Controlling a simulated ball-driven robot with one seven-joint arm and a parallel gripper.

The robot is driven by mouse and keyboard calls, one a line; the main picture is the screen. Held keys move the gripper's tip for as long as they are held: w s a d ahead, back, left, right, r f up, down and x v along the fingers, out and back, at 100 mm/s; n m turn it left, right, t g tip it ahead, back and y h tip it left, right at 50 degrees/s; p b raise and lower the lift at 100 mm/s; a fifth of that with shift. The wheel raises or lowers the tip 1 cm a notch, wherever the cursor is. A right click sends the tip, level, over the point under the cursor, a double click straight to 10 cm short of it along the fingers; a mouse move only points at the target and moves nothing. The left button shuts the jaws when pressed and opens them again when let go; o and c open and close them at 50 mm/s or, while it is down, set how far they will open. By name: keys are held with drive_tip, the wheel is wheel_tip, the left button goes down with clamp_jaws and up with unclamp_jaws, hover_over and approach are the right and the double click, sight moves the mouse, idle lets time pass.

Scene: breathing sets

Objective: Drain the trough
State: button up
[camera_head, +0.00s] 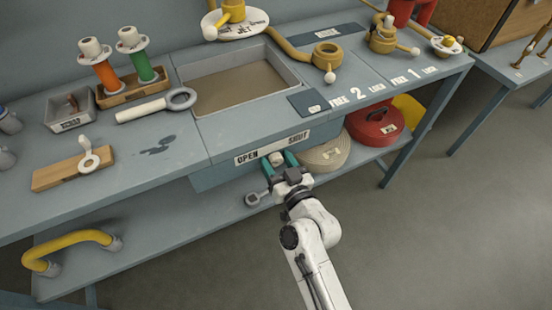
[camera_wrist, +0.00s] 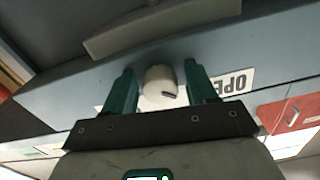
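The trough (camera_head: 187,79) is a rectangular basin sunk in the grey bench, with flat brown contents. On the bench front below it, a white label (camera_head: 246,158) reads OPEN at left and SHUT at right. A pale round knob (camera_head: 276,158) sits at the label's lower middle. The knob (camera_wrist: 160,80) also shows in the wrist view, with a short dark mark on its rim. My gripper (camera_head: 279,161) has its teal fingers on either side of the knob. In the wrist view my gripper (camera_wrist: 160,86) is open, with narrow gaps between fingers and knob.
A white ring-ended tool (camera_head: 158,105) lies left of the trough. Brass valves (camera_head: 327,57) and pipes stand at right. The floor at right is clear.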

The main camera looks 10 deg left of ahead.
drive_tip(key=c, duration=0.9)
drive_tip(key=shift+m, duration=2.6)
drive_tip(key=o, duration=1)
drive_tip(key=shift+o, duration=0.2)
drive_tip(key=b+v, duration=0.2)
drive_tip(key=v, duration=0.8)
drive_tip(key=shift+s+d+b, duration=0.25)
drive_tip(key=shift+s+b, duration=0.05)
drive_tip(key=shift+s, duration=0.05)
